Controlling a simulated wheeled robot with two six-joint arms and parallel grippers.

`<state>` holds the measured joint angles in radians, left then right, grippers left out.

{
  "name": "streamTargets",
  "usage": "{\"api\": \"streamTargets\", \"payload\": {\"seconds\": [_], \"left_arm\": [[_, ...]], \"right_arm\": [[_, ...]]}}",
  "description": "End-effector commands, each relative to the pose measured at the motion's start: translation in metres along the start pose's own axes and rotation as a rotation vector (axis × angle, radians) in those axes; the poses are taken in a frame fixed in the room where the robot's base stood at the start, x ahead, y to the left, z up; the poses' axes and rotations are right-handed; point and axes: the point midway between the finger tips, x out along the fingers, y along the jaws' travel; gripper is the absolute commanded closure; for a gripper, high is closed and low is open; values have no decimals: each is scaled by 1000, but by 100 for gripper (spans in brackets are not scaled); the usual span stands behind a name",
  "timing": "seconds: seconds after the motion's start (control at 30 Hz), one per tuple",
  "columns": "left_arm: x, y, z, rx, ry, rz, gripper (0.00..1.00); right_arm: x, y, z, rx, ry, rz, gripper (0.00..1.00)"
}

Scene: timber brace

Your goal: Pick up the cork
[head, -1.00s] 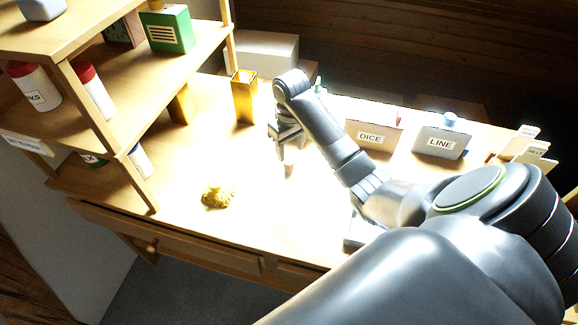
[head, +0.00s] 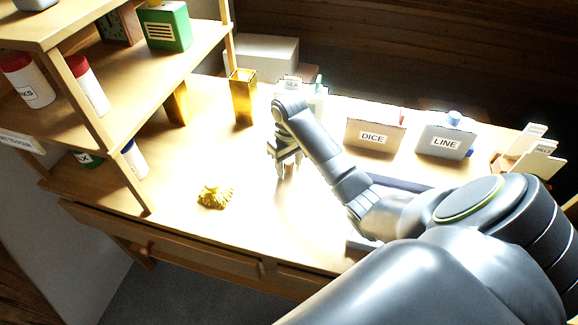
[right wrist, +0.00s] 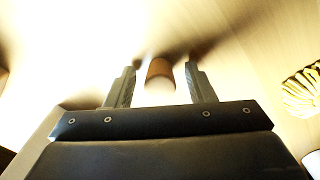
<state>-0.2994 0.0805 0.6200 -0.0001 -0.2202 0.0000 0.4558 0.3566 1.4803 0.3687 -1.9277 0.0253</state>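The cork (right wrist: 160,72) is a small brown cylinder in the right wrist view. It shows between the two fingers of my right gripper (right wrist: 162,82), with a gap on each side. The fingers are apart and not closed on it. In the head view my right gripper (head: 288,167) points down low over the brightly lit table, and I cannot make out the cork clearly there. My left gripper is not in view.
A yellow ruffled object (head: 215,196) lies left of the gripper. An amber vase (head: 243,97) stands behind it. Boxes labelled DICE (head: 374,136) and LINE (head: 445,141) stand to the right. A wooden shelf (head: 120,95) with bottles is at left.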

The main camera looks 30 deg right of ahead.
Motion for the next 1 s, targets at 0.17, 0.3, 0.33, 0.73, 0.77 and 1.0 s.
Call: {"api": "streamTargets", "payload": {"seconds": [0.17, 0.3, 0.33, 0.73, 0.77, 1.0], "left_arm": [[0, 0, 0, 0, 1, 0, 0], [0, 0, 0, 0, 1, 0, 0], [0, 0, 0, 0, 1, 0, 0], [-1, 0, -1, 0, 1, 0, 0], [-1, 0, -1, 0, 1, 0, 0], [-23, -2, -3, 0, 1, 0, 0]], "right_arm": [[0, 0, 0, 0, 1, 0, 75], [0, 0, 0, 0, 1, 0, 93], [0, 0, 0, 0, 1, 0, 96], [-10, 0, -1, 1, 3, 1, 96], [-14, 0, -1, 1, 3, 1, 96], [-54, 0, -1, 0, 2, 1, 96]]}}
